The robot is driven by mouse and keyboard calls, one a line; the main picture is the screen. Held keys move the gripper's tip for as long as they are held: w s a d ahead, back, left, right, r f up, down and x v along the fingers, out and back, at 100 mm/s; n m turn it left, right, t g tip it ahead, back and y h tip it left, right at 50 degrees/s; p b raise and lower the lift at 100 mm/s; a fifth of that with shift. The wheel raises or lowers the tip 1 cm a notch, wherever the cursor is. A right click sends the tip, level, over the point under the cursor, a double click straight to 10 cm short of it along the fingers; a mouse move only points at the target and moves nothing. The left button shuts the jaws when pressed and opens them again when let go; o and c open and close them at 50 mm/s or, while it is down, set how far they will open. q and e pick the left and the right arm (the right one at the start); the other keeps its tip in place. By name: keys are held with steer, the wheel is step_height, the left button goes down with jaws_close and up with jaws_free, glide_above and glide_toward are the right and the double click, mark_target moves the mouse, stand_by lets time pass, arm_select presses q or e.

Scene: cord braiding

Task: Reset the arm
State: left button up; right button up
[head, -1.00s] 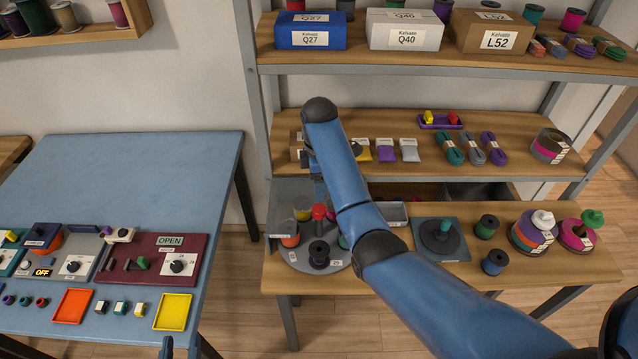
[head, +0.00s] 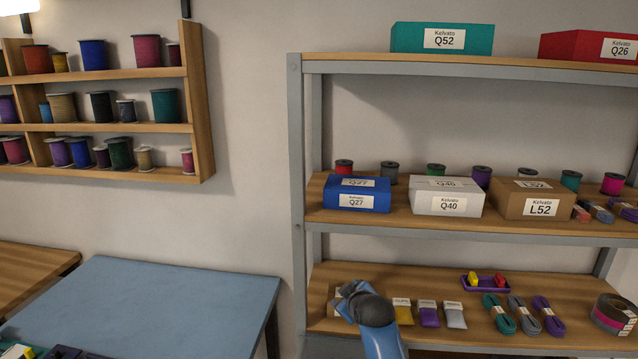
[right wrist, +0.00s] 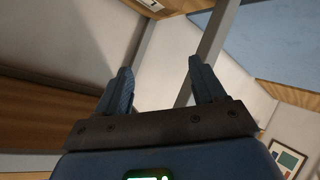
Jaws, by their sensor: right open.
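My right arm (head: 383,335) comes up at the bottom of the head view, in front of the lower shelf board. Only its upper joint and part of a blue link show there, and its gripper is out of that view. In the right wrist view my right gripper (right wrist: 164,90) has its two dark fingers wide apart with nothing between them. Behind the fingers are a pale wall and a grey shelf post. My left gripper is in neither current view.
The shelf rack (head: 305,200) holds a blue box (head: 357,193), a white box (head: 446,197) and a brown box (head: 529,199) on its middle board. Pouches and cord bundles lie on the lower board. A blue table (head: 165,305) stands left, below a wall rack (head: 202,120) of spools.

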steer(key=s+d+f+m+t+b, duration=0.1)
steer(key=s+d+f+m+t, duration=0.1)
steer(key=s, duration=1.4)
steer(key=s+d+f+m+t+h+b, duration=0.1)
steer(key=s+d+f+m, duration=0.3)
steer(key=s, duration=1.2)
steer(key=s+d+f+m+t+h+b, duration=0.1)
steer(key=s+d+f, duration=0.4)
steer(key=s, duration=1.1)
steer(key=d+m+t+b, duration=0.1)
steer(key=d+m+t, duration=0.1)
steer(key=d, duration=0.1)
steer(key=shift+s+f+m, duration=0.3)
steer(key=shift+s+f, duration=0.05)
steer(key=shift+f, duration=0.05)
steer(key=shift+d, duration=0.1)
